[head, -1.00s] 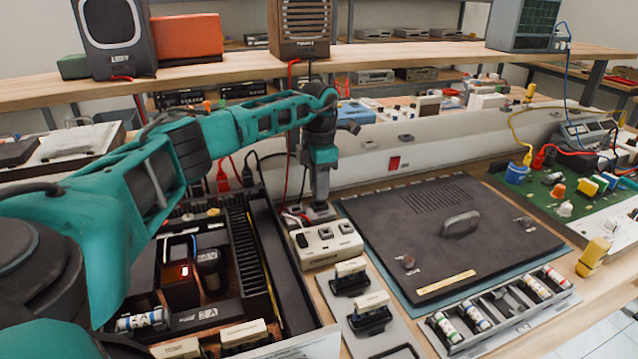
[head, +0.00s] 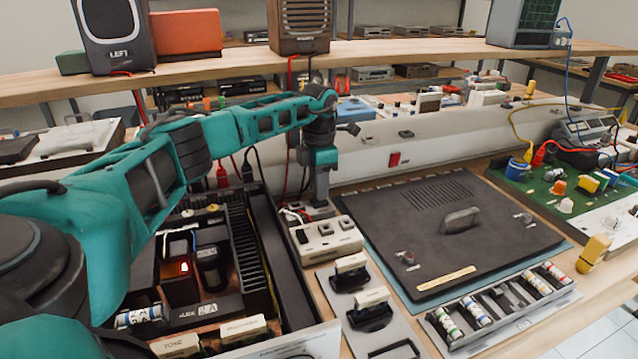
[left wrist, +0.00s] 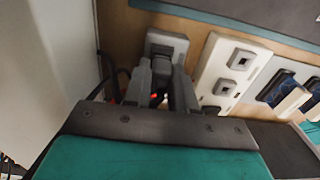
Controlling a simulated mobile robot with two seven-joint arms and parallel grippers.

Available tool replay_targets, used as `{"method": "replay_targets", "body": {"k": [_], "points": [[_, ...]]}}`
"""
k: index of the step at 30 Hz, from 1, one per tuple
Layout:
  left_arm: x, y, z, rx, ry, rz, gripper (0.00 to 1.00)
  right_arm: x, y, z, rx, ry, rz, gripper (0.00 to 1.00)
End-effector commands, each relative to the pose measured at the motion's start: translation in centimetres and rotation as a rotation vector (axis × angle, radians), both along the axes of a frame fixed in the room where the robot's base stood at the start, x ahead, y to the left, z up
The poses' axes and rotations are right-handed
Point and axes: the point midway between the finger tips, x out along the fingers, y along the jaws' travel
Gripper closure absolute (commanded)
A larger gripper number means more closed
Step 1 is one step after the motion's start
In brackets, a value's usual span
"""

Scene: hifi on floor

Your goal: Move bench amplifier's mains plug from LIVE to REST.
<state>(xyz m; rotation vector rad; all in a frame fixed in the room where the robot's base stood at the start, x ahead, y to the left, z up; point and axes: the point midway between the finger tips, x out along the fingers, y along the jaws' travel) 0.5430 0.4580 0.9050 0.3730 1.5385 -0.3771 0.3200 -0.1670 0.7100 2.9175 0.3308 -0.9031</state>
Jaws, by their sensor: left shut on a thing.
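My left gripper (head: 319,200) points down at the far end of the cream socket strip (head: 326,240), over a small grey block. In the left wrist view its two fingers (left wrist: 160,95) are shut on the mains plug, which is mostly hidden between them. A small red glow shows between the fingers. The grey block (left wrist: 166,43) lies just beyond the fingertips, and the cream strip (left wrist: 232,72) is close to their right. I cannot tell whether the plug is seated or lifted. The LIVE and REST labels cannot be read. My right gripper is out of view.
The open amplifier chassis (head: 246,315) is left of the strip. A dark lid panel (head: 455,235) lies to the right. Two cream-topped black parts stand on a grey plate (head: 335,296) in front. A long pale trunking (head: 430,150) runs behind the gripper. Cables hang beside the gripper.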

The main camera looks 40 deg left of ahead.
Motion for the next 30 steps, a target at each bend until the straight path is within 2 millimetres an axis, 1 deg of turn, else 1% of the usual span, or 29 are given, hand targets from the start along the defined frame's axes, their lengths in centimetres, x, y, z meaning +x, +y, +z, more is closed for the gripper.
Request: {"method": "replay_targets", "body": {"k": [15, 29, 30], "points": [[-0.01, -0.01, -0.63, 0.000, 0.000, 0.000, 1.00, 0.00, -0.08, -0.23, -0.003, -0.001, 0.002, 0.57], [0.00, -0.02, -0.66, 0.000, 0.000, 0.000, 1.00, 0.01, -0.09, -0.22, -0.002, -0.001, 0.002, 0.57], [0.00, -0.02, -0.66, 0.000, 0.000, 0.000, 0.71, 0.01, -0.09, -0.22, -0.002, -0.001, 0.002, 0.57]]}}
